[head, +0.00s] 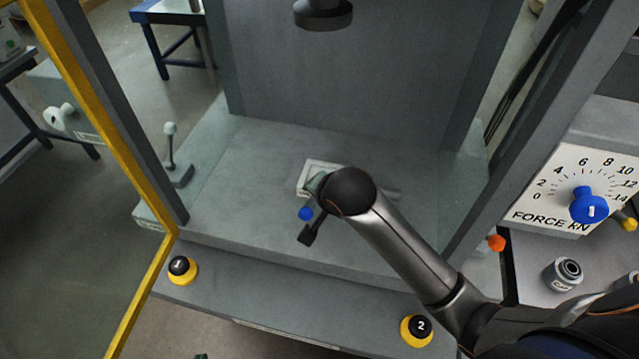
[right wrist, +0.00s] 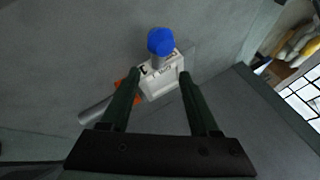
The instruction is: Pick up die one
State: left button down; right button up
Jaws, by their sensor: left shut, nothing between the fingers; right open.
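Die one appears as a pale block (right wrist: 158,82) marked "1" with a blue knob (right wrist: 161,40), on the grey press bed. In the head view the pale piece (head: 309,169) and blue knob (head: 305,214) show partly, behind my right wrist. My right gripper (right wrist: 159,73) is open above the die, its dark green fingers on either side of the block in the picture. I cannot tell whether they touch it. Only a small green tip of my left gripper (head: 201,356) shows at the bottom edge of the head view; it is shut and holds nothing.
A grey rod (right wrist: 97,110) with an orange part lies beside the die. The press ram (head: 323,14) hangs above the bed. Button 1 (head: 180,268) and button 2 (head: 417,329) sit on the front ledge. Grey side posts and a yellow frame (head: 130,170) flank the opening.

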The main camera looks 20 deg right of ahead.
jog(key=shift+x, duration=2.75)
jog(key=shift+s, duration=0.15)
grip_shut()
jog(key=shift+r, duration=0.1)
